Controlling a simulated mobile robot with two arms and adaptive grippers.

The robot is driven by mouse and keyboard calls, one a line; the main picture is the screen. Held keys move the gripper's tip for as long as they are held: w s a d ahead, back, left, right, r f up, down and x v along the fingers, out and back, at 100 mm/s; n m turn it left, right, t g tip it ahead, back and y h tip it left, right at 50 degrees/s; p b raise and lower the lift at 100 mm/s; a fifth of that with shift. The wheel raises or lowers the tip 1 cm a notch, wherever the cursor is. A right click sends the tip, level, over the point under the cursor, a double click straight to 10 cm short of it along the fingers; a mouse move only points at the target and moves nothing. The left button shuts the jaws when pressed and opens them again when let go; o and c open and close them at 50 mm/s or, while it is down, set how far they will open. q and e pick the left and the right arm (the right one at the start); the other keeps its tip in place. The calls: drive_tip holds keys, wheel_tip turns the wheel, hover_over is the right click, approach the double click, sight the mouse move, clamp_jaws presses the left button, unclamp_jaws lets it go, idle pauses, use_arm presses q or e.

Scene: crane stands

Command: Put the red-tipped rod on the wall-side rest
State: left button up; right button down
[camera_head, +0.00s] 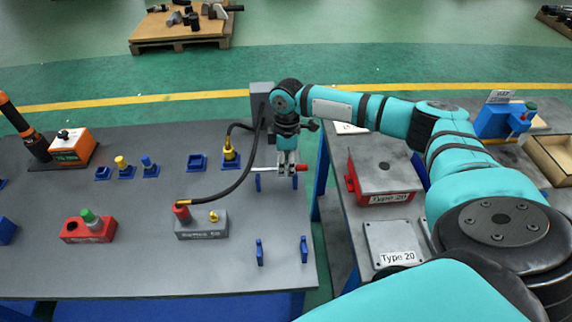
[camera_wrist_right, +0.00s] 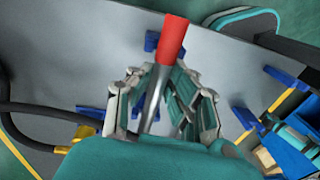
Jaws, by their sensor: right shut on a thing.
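The red-tipped rod is a thin metal rod (camera_head: 264,169) with a red end (camera_head: 300,167). My right gripper (camera_head: 287,168) is shut around it in the head view, with the red end pointing right. In the right wrist view my right gripper (camera_wrist_right: 160,105) has the metal shaft between its fingers and the red end (camera_wrist_right: 172,38) sticks out past them. A far pair of blue posts (camera_head: 258,184) stands just under the rod; I cannot tell whether the rod touches them. A near pair of blue posts (camera_head: 259,252) is empty. My left gripper is not in view.
A grey box with a red knob (camera_head: 201,226) and a black cable (camera_head: 238,184) lie left of the rod. A red box (camera_head: 384,182) stands on the side table. The grey table top (camera_head: 150,265) is clear at the front.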

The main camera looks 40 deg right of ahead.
drive_tip(key=shift+s+a+f, duration=0.1)
drive_tip(key=shift+s+f, duration=0.1)
drive_tip(key=shift+f, duration=0.25)
drive_tip(key=shift+s+a+f, duration=0.1)
drive_tip(key=shift+s+f, duration=0.1)
drive_tip(key=shift+f, duration=0.25)
drive_tip(key=c, duration=1.5)
unclamp_jaws()
drive_tip(key=shift+w+d+f, duration=0.15)
drive_tip(key=shift+w+d, duration=0.05)
drive_tip(key=shift+w, duration=0.15)
drive_tip(key=shift+c, duration=0.2)
drive_tip(key=o, duration=0.4)
drive_tip(key=shift+w, duration=0.1)
drive_tip(key=shift+c, duration=0.2)
drive_tip(key=shift+r, duration=0.2)
drive_tip(key=shift+r, duration=0.1)
drive_tip(key=r+p, duration=0.5)
drive_tip(key=shift+d, duration=0.2)
drive_tip(key=shift+w+f, duration=0.1)
